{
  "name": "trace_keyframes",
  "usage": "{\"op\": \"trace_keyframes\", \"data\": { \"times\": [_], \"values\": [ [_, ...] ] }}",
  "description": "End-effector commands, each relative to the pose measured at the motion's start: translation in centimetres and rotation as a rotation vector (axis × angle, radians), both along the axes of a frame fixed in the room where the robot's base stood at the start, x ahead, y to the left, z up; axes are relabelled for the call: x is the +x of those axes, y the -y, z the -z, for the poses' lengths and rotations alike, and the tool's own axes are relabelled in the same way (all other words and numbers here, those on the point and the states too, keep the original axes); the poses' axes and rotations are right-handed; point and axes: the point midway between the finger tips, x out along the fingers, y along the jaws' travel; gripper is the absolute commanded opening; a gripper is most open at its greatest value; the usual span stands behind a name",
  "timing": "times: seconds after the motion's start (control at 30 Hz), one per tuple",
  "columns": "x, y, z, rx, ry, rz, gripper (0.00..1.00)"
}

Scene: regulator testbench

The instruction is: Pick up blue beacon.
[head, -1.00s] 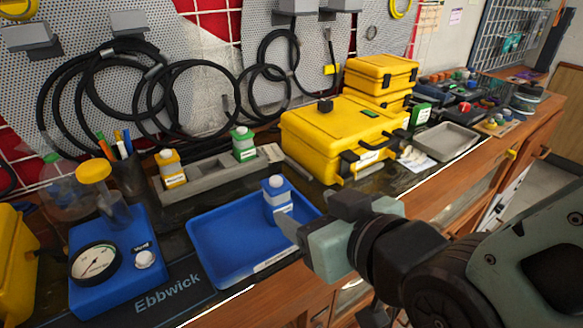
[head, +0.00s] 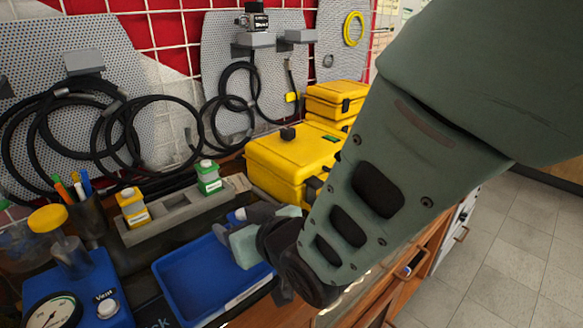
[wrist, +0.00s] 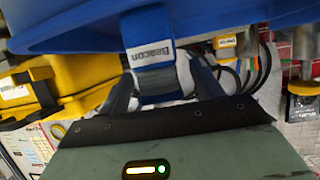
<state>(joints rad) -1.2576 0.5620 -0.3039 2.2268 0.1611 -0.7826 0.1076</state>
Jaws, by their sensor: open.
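The blue beacon (wrist: 150,52), a small blue and white bottle-like block with a "Beacon" label, stands in the blue tray (head: 186,285). In the wrist view it sits between the two fingers of my gripper (wrist: 163,82), and the fingers are spread on either side of it. I cannot tell whether either finger touches it. In the head view my gripper (head: 236,228) is over the tray's right part and hides nearly all of the beacon; only a bit of its pale top shows.
A grey rack (head: 180,215) behind the tray holds a yellow bottle (head: 133,208) and a green bottle (head: 208,178). A yellow case (head: 290,160) stands behind my gripper. A blue gauge box (head: 85,290) is left of the tray. The tray's left part is empty.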

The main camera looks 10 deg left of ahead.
Motion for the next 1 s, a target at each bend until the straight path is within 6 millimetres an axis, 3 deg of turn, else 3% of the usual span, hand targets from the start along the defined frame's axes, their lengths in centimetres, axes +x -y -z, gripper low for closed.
{"op": "trace_keyframes", "data": {
  "times": [0.2, 0.37, 0.4, 0.73, 1.0],
  "values": [
    [0.0, 0.0, 0.0, 0.0, 0.0, 0.0, 0.63],
    [0.0, 0.0, 0.0, 0.0, 0.0, 0.0, 0.18],
    [0.0, 0.0, 0.0, 0.0, 0.0, 0.0, 0.14],
    [0.0, -0.1, -0.7, 0.003, 0.001, 0.001, 0.14],
    [0.0, -0.1, -5.7, 0.008, 0.002, 0.0, 0.14]
  ]
}}
